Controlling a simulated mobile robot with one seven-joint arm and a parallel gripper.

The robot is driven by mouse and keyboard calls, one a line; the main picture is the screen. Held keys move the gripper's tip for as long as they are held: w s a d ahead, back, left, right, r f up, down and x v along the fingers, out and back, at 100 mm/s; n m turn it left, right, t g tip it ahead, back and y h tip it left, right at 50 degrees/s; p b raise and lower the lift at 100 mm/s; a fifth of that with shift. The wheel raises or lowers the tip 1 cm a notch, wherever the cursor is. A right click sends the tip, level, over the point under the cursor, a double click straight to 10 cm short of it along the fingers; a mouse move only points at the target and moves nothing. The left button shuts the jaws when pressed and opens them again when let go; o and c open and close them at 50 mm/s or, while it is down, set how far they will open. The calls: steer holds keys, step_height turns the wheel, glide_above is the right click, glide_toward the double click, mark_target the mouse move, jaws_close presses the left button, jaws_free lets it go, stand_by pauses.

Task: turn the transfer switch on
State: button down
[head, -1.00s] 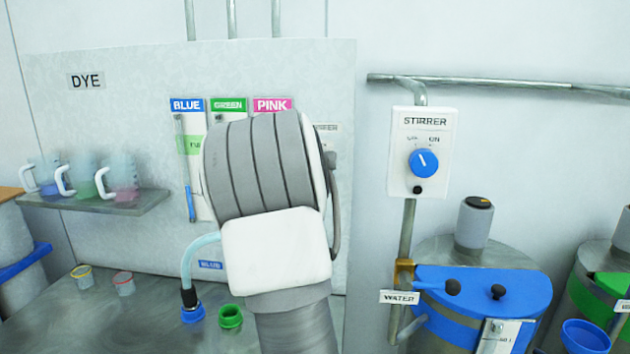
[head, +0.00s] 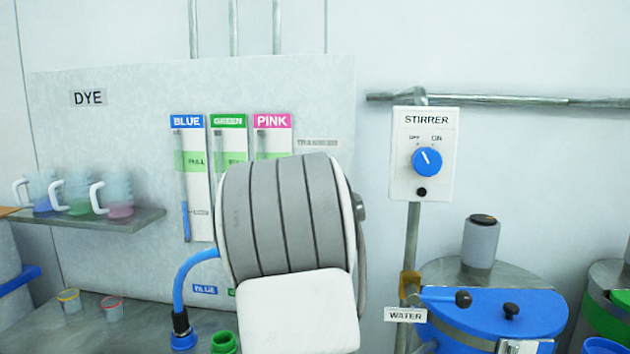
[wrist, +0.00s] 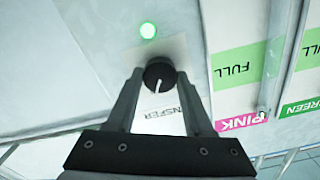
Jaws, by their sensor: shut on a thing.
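The transfer switch, a black round knob (wrist: 160,74) with a white pointer line, shows in the wrist view between the fingertips of my gripper (wrist: 160,80). The fingers are shut on the knob, one on each side. A green lamp (wrist: 148,30) glows beyond the knob. The label (wrist: 160,114) beside it reads "NSFER", upside down and partly covered by a finger. In the head view the label (head: 318,143) shows, but my arm hides the knob and the gripper. The hose (head: 185,275) at the blue inlet is filled with blue.
Blue, green and pink gauges (head: 230,185) stand left of the switch. A shelf (head: 100,226) with several tinted jugs is at the left. The stirrer box (head: 423,185) and a blue-lidded drum (head: 490,310) are at the right.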

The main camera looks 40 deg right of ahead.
steer(key=shift+c, duration=1.4)
jaws_free()
steer(key=shift+a, duration=0.15)
steer(key=p+v, duration=0.1)
steer(key=v, duration=1.6)
steer(key=shift+s+a+r, duration=0.1)
steer(key=shift+a+r, duration=0.05)
